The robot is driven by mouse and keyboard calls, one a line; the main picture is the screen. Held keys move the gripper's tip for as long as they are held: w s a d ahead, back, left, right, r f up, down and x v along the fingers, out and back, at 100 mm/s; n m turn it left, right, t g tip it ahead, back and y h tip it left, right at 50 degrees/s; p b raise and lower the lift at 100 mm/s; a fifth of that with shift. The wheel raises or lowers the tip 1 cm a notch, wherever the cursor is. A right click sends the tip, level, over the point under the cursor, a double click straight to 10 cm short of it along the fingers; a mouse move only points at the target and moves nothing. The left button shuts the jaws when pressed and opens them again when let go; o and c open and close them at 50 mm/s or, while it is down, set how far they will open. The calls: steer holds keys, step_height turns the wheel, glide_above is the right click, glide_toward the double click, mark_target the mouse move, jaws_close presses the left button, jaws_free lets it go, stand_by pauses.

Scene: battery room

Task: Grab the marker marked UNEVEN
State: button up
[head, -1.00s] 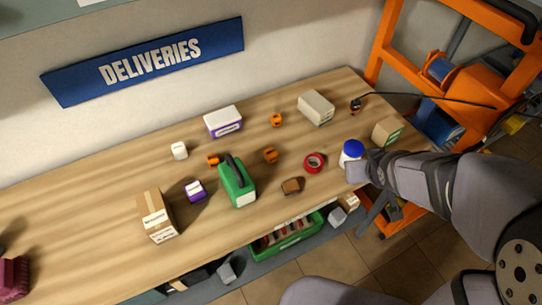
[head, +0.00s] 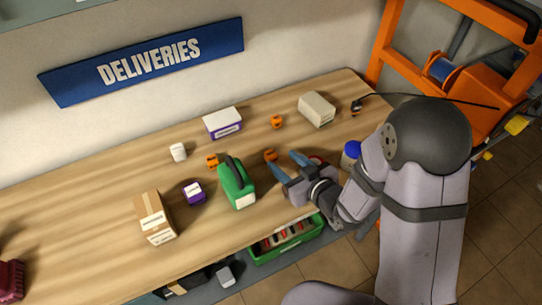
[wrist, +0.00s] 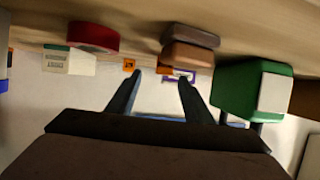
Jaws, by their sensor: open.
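No label reading UNEVEN is legible, so I cannot tell which thing is that marker. My gripper (head: 283,163) is open and empty, reaching left over the table just right of the green can. In the wrist view, my gripper's fingers (wrist: 160,77) are spread. An orange piece with dark print (wrist: 129,65) shows by one fingertip; another is partly hidden behind a brown block (wrist: 188,55).
A blue-capped container (head: 351,150) and a mostly hidden red roll are by my arm. Around lie a purple-white box (head: 223,122), a pale box (head: 316,109), a small purple box (head: 194,192) and a cardboard box (head: 155,220).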

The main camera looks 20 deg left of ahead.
mark_target(272, 154)
steer(key=shift+w+a+f, duration=0.1)
steer(key=shift+p+x, duration=0.3)
steer(key=shift+x, duration=0.65)
steer(key=shift+s+a+r+p+x, duration=0.1)
steer(key=shift+p+x, duration=0.2)
steer(key=shift+x, duration=0.35)
steer(key=shift+s+a+r+p+x, duration=0.15)
steer(key=shift+p+x, duration=0.2)
steer(key=shift+x, duration=0.35)
steer(key=shift+s+a+f+p+x, duration=0.1)
steer(key=shift+p+x, duration=0.2)
steer(key=shift+x, duration=0.35)
steer(key=shift+w+a+f, duration=0.2)
steer(key=shift+w+a, duration=0.15)
steer(key=shift+w, duration=0.1)
steer(key=c, duration=1.1)
